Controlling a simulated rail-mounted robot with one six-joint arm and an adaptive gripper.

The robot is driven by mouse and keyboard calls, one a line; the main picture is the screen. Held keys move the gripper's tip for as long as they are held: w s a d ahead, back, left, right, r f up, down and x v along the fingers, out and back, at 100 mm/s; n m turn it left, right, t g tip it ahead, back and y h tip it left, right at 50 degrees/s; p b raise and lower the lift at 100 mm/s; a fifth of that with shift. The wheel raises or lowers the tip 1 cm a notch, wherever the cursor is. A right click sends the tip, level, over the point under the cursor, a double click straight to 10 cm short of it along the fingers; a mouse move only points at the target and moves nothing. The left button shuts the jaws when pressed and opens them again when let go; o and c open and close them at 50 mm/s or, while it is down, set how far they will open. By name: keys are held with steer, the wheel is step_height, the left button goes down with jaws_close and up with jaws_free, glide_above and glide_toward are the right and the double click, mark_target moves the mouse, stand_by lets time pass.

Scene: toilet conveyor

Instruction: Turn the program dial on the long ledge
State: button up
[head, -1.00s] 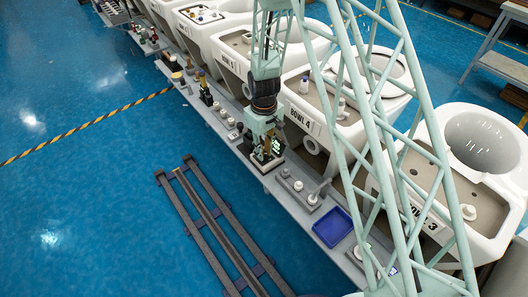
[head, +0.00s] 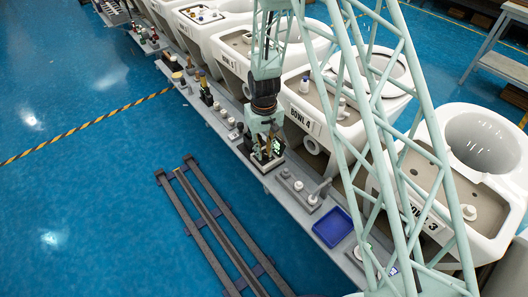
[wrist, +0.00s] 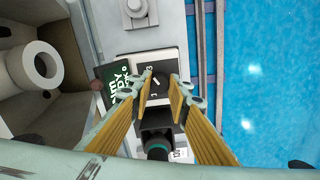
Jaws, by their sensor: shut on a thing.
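The program dial (wrist: 158,86) is a dark knob on a black face with white numerals, set in a pale-edged plate. The plate (wrist: 160,62) sits on the long grey ledge (wrist: 115,43). My gripper (wrist: 161,82) is over the face in the wrist view, with a yellow finger on each side of the knob, shut on it. The fingertips hide part of the knob and numerals. In the head view my gripper (head: 267,151) is down at the ledge, and the dial is mostly hidden beneath it.
A green lettered display (wrist: 118,88) stands close beside the plate. A black block (wrist: 157,121) is close to the fingers. A blue tray (head: 333,227) and white fittings (head: 312,198) are further along the ledge. Toilet bowls (head: 318,107) line its far side.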

mark_target(264, 153)
steer(key=o, duration=0.9)
steer(key=shift+r, duration=0.1)
step_height(264, 153, up, 12)
steer(key=shift+f, duration=0.1)
stand_by(0.5)
stand_by(0.6)
